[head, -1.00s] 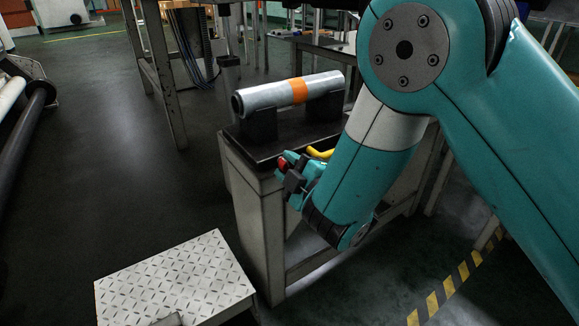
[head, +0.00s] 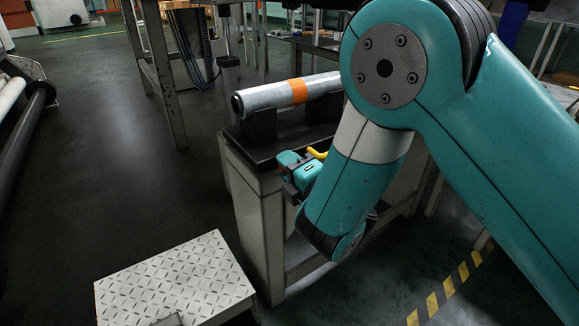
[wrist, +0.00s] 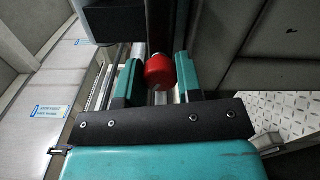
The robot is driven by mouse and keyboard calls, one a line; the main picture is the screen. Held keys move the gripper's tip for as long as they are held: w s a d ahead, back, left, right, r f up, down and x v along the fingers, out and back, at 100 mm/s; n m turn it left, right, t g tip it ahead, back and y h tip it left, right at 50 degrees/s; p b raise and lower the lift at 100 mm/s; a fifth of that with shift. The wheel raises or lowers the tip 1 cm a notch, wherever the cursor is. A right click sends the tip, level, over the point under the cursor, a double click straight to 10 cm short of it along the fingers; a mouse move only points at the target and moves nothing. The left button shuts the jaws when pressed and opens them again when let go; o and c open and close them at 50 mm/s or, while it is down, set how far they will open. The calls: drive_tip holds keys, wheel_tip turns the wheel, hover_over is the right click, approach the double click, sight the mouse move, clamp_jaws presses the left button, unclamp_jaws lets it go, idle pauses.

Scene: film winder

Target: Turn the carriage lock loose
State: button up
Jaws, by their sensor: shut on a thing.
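The carriage lock appears to be the round red knob (wrist: 159,72) between the teal fingers of my gripper (wrist: 158,62) in the wrist view. My gripper is shut on this knob, near the end of a dark bar. In the head view, my gripper (head: 287,174) is low at the front edge of the bench (head: 262,180). The knob is hidden there behind the gripper and wrist.
A silvery roll with an orange band (head: 298,91) lies in dark cradles on the bench. A yellow curved handle (head: 318,153) is close beside my gripper. A white tread-plate step (head: 175,280) stands at the front left. Open floor lies left.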

drive_tip(key=shift+s+f, duration=0.1)
idle(0.4)
drive_tip(key=o, duration=0.9)
